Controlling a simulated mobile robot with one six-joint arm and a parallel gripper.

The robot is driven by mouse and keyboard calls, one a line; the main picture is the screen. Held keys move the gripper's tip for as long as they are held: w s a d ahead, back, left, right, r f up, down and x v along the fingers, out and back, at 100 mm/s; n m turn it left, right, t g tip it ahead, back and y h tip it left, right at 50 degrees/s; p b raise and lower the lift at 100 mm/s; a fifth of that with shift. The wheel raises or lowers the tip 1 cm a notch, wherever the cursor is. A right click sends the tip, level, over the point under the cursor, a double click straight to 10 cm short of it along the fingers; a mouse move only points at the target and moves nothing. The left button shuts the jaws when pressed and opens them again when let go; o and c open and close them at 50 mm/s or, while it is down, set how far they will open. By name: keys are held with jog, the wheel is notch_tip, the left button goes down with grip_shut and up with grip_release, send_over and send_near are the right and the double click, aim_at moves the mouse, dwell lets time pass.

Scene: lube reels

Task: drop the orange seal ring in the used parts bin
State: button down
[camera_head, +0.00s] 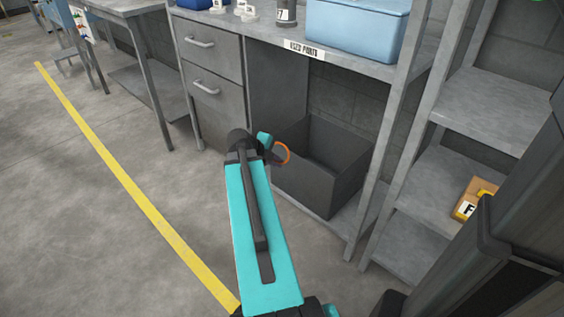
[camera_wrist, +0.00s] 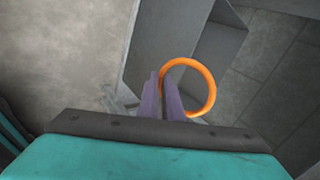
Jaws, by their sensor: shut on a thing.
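The orange seal ring (camera_head: 282,152) is held at the tip of my gripper (camera_head: 274,152), which is shut on it. In the wrist view the orange ring (camera_wrist: 211,88) stands out beyond the two purple-grey fingers (camera_wrist: 161,92), which grip its left side. The used parts bin (camera_head: 325,177) is a dark grey open box on the low shelf under the bench, below the "USED PARTS" label (camera_head: 304,49). In the head view my gripper and ring appear at the bin's left edge. The height of the ring over the bin is hard to tell.
A drawer unit (camera_head: 215,85) stands left of the bin. The bench top (camera_head: 275,40) overhangs it, carrying a blue box (camera_head: 355,30). A bench post (camera_head: 386,140) and a shelf rack (camera_head: 425,205) stand to the right. Open floor (camera_head: 70,200) lies left.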

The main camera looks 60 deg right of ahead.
aim_at(289, 155)
jog(key=shift+s+d+m, duration=0.3)
jog(key=shift+s+d, duration=0.15)
jog(key=shift+s, duration=0.25)
jog(key=shift+w+f+b, duration=0.1)
jog(key=shift+f+b, duration=0.05)
jog(key=shift+b, duration=0.2)
jog(key=shift+s+d+b, duration=0.15)
jog(key=shift+s+d, duration=0.1)
jog(key=shift+d, duration=0.95)
jog(key=shift+s+d+b, duration=0.15)
jog(key=shift+s+d, duration=0.1)
jog(key=shift+d, duration=0.95)
jog(key=s+d+b, duration=0.1)
jog(key=s+d, duration=0.3)
jog(key=d, duration=1)
jog(key=shift+d, duration=0.25)
jog(key=c, duration=1.8)
grip_release()
jog(key=shift+c, duration=0.2)
